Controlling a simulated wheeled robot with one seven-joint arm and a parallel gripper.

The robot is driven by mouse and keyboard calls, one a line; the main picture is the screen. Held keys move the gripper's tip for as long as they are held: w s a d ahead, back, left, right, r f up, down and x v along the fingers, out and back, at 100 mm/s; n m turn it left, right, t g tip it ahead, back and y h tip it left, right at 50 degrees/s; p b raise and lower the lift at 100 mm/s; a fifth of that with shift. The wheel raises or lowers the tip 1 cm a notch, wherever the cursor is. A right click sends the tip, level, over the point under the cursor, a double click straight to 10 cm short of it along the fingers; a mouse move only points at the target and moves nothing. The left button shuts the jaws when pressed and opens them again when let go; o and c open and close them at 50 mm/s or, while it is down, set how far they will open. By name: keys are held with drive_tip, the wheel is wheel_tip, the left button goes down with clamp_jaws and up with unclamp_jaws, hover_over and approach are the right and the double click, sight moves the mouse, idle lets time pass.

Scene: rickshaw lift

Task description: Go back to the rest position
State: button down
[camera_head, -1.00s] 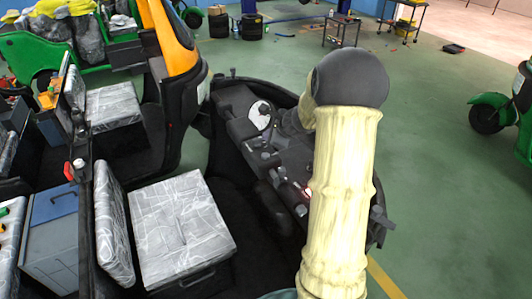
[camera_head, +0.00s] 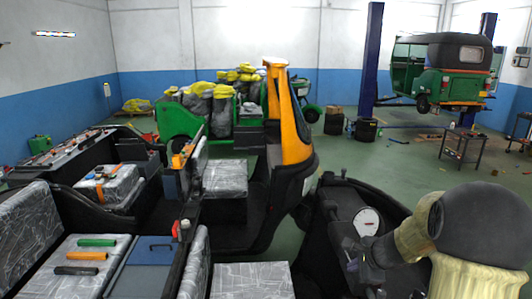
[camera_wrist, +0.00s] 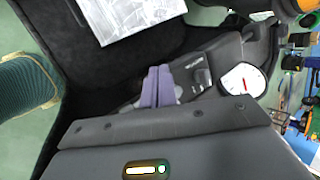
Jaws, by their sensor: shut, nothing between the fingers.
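My gripper (camera_wrist: 157,87) shows in the wrist view as two purple-grey fingers side by side, shut with nothing between them. It is over the dark dashboard of an open black rickshaw body, left of a round white dial (camera_wrist: 243,83) with a red needle. I cannot tell whether the fingers touch the dashboard. In the head view my arm, with a cream sleeve and a dark round elbow, fills the lower right and reaches left over the dashboard. The same dial (camera_head: 367,222) shows there just left of my forearm. The gripper itself cannot be made out in the head view.
A grey patterned seat (camera_head: 252,281) is at the bottom; it also shows in the wrist view (camera_wrist: 130,14). An orange pillar (camera_head: 288,115) rises in the middle. Green, orange and dark hand tools (camera_head: 82,256) lie at lower left. A green rickshaw (camera_head: 440,75) is raised near blue posts. Green floor is open beyond the dashboard.

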drive_tip(key=s+a+n+g+h, duration=0.1)
drive_tip(key=s+a+n, duration=0.2)
drive_tip(key=s+n, duration=0.3)
drive_tip(key=s+a+f+n+g, duration=0.1)
drive_tip(key=s+a+n, duration=0.3)
drive_tip(key=s+n, duration=0.2)
drive_tip(key=s+a+f+n+g+h+b, duration=0.1)
drive_tip(key=s+a+n+g, duration=0.1)
drive_tip(key=s+n, duration=0.4)
drive_tip(key=s+a, duration=0.1)
drive_tip(key=s, duration=0.2)
drive_tip(key=shift+a+n+h, duration=0.3)
drive_tip(key=shift+a+n, duration=0.1)
